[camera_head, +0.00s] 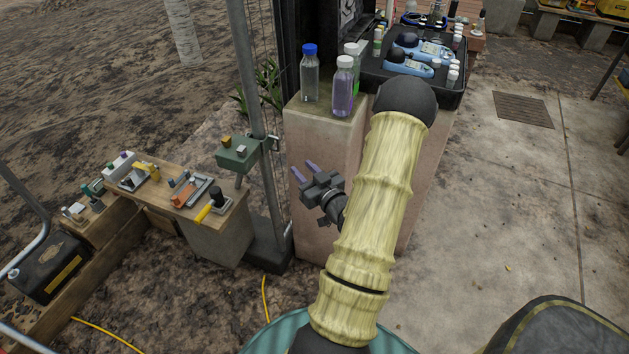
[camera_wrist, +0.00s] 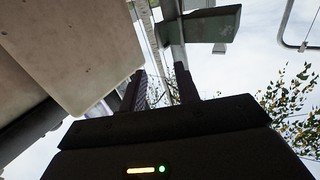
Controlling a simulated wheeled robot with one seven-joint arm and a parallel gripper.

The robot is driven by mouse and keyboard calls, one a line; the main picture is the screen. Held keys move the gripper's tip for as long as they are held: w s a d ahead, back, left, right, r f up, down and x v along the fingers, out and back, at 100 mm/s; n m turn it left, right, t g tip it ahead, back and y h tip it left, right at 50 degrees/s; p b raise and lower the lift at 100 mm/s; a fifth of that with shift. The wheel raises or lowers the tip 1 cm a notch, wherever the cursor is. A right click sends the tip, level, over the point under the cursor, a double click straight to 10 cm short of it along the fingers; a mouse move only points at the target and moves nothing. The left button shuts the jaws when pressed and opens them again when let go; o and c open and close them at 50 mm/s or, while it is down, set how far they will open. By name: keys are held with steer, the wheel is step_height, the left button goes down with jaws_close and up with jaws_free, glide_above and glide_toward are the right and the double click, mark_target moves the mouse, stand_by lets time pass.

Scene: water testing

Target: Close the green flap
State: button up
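A dark green box-like piece (camera_head: 238,155) is fixed beside the metal fence post at left centre, with a brown knob and a pale knob on top. It is the only large green part near my gripper; I cannot tell how its flap stands. A grey-green panel (camera_wrist: 212,25) shows at the top of the wrist view, beyond my fingers. The fingers (camera_wrist: 162,88) also show dark in the wrist view, touching nothing visible.
The concrete pillar (camera_head: 315,150) stands close beside my gripper and bears several bottles (camera_head: 310,75). A metal fence post (camera_head: 252,80) rises next to the green box. A wooden bench (camera_head: 160,195) with tools lies to the left. Paved floor (camera_head: 500,200) is open at right.

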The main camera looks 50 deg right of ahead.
steer(key=s, duration=0.2)
steer(key=s+a, duration=0.1)
steer(key=s, duration=0.1)
steer(key=shift+s, duration=0.25)
steer(key=w+a+n+g+y, duration=0.25)
steer(key=w+a+g, duration=0.5)
steer(key=a, duration=0.55)
steer(key=s+a+r+g, duration=0.35)
steer(key=s+a, duration=0.25)
steer(key=a, duration=0.3)
steer(key=s+a+r+g, duration=0.2)
steer(key=s+a+g, duration=0.25)
steer(key=a, duration=0.35)
step_height(320, 180, up, 22)
steer(key=p, duration=2.3)
steer(key=shift+s+r+y, duration=0.2)
steer(key=shift+s+y, duration=0.1)
steer(key=shift+y, duration=0.15)
